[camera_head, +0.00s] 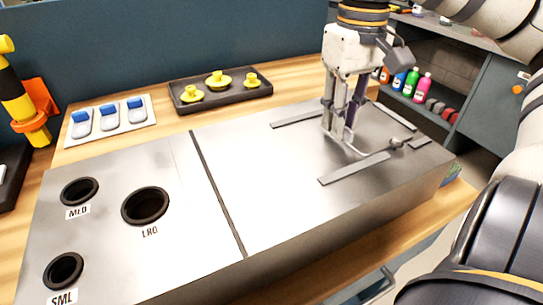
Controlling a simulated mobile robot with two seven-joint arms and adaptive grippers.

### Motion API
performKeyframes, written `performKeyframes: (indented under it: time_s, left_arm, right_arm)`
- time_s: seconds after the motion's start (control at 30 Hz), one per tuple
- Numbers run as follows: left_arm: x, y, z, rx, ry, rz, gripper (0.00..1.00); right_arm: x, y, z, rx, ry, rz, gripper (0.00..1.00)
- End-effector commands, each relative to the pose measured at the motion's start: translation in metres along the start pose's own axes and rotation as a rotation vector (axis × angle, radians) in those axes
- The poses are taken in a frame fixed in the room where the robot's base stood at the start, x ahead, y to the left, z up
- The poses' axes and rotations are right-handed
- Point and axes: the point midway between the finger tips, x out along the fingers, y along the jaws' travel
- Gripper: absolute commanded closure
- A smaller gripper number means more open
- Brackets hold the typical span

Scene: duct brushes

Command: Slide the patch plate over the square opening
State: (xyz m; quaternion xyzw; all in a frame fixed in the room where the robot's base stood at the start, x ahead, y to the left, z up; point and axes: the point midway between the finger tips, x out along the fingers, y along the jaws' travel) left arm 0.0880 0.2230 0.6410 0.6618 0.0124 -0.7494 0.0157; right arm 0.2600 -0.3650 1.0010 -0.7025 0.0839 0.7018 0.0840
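The metal duct top (270,190) fills the middle. Toward its right end are two grey rail strips, a far one (298,117) and a near one (354,167). My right gripper (345,143) points down between them, its fingertips low at the metal surface. Whether it grips anything is unclear. A small round knob (396,143) sits just right of the fingertips, close to a thin dark edge. The patch plate's outline blends with the shiny metal, so I cannot tell its exact extent. I see no square opening; the gripper hides part of this area. My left gripper is not in view.
Three round holes labelled MED (80,191), LRG (145,206) and SML (63,271) are at the left. A black tray (220,97) with yellow pieces and a white switch panel (110,121) stand behind. A shelf with bottles (411,82) is beyond.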

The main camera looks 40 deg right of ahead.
Motion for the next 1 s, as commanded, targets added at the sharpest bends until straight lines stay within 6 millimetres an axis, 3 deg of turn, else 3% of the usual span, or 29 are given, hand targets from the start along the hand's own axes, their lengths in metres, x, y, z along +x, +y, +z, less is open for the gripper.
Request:
performKeyframes:
  time_s: [0.7,1.0]
  left_arm:
    - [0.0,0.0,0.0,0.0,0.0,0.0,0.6]
    - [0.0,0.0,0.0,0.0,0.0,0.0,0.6]
  right_arm:
    - [-0.073,0.0,0.0,0.002,0.001,0.0,0.78]
    - [-0.078,0.0,0.0,0.0,0.0,0.0,0.78]
